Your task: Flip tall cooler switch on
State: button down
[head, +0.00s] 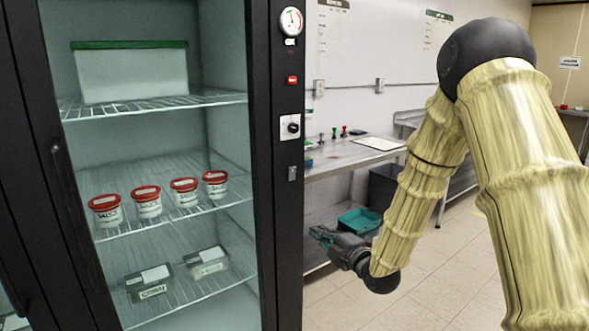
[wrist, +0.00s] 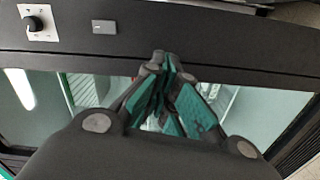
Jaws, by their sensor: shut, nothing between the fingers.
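The tall cooler (head: 288,240) is a black cabinet with a glass front on the left of the head view. Its frame carries a round gauge (head: 291,21), a small red part (head: 292,79), a black knob on a pale plate (head: 292,126) and a small grey switch-like piece (head: 292,173). The knob (wrist: 35,24) and grey piece (wrist: 104,27) also show in the wrist view, left of the fingers. Which part is the task's switch, and its on or off state, I cannot tell. My gripper (head: 316,232) is shut and empty, below and right of the grey piece; its fingertips (wrist: 164,62) are near the frame.
The cooler holds several sauce tubs (head: 148,202), lidded containers (head: 207,262) and a green-lidded box (head: 130,72) on wire shelves. A steel counter (head: 345,157) stands behind, with a teal bin (head: 359,220) on its lower shelf. Tiled floor (head: 450,270) is open on the right.

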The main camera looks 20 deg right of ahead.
aim_at(287, 170)
notch_tip(287, 170, up, 11)
jog(key=w+d+n+t+y+p, duration=0.1)
jog(key=n+p, duration=0.1)
jog(key=shift+f+n, duration=0.2)
jog(key=shift+n, duration=0.2)
jog(key=shift+w, duration=0.15)
jog(key=p+x, duration=0.1)
jog(key=x, duration=0.6)
jog(key=p+x, duration=0.2)
jog(key=x, duration=0.4)
jog(key=shift+w+r, duration=0.3)
jog(key=shift+w, duration=0.1)
jog(key=shift+a+r, duration=0.1)
